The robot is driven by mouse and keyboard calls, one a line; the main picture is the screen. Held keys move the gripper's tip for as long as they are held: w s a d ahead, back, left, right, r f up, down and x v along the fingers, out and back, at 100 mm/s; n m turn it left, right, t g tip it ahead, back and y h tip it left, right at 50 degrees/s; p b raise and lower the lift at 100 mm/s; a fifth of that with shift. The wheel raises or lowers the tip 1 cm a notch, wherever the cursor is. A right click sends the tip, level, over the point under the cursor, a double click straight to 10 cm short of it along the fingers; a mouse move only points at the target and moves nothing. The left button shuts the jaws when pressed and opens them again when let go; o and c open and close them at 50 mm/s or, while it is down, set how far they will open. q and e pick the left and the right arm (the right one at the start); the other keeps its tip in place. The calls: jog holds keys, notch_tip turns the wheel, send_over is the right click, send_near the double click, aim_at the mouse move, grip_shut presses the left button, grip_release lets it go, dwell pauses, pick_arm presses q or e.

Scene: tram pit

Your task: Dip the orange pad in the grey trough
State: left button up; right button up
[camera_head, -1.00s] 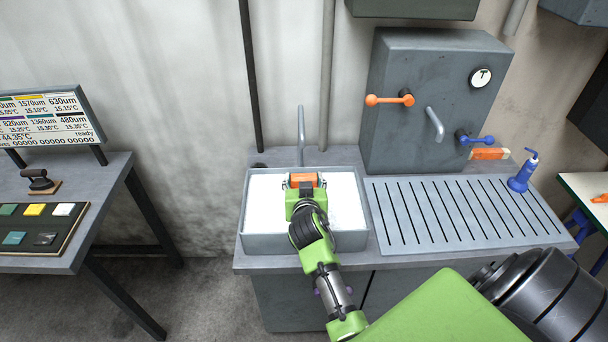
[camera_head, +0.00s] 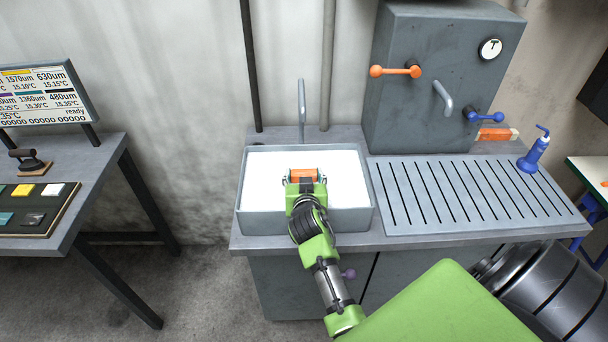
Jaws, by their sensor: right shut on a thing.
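The orange pad (camera_head: 304,176) is between the fingers of my right gripper (camera_head: 304,179), which is shut on it. Pad and gripper are over the grey trough (camera_head: 258,221), which is filled with white up to near its rim. The pad shows against the white, near the trough's middle. I cannot tell whether it touches the white surface. My right wrist hides part of the trough's front wall. My left gripper is not in view.
A slotted drain board (camera_head: 470,197) lies right of the trough, with a blue bottle (camera_head: 535,152) on it. Behind stands a grey cabinet (camera_head: 430,125) with an orange lever (camera_head: 396,71). A thin tap (camera_head: 301,105) rises behind the trough. A table (camera_head: 90,160) stands at left.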

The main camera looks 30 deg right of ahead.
aim_at(304, 173)
jog(key=shift+r, duration=0.1)
jog(key=shift+r+p, duration=2.55)
jog(key=shift+r, duration=0.2)
jog(key=shift+r, duration=0.1)
notch_tip(304, 173, up, 2)
jog(key=shift+r+p, duration=0.15)
jog(key=shift+p, duration=1)
jog(key=shift+r, duration=1.25)
